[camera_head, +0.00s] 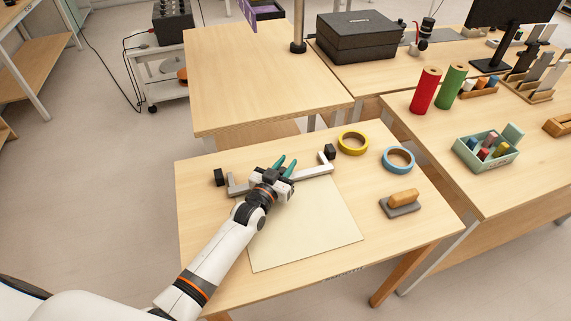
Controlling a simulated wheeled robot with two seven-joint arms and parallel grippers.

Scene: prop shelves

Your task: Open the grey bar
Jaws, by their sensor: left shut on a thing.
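The grey bar (312,171) lies across the far edge of a pale sheet (315,235) on the near table. Its two ends are bent, and a black block stands by each end: one at the left (219,177) and one at the right (330,151). My left gripper (283,167) reaches over the bar's middle with its teal fingers and is shut on it. The hand hides the middle of the bar, so the exact contact is hidden. My right gripper is not in view.
A yellow tape ring (353,133), a blue tape ring (411,157) and a brown block on a grey base (401,209) lie right of the bar. The right table (507,195) holds a red roll (425,90), a green roll (449,87) and a pale green box (470,159).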

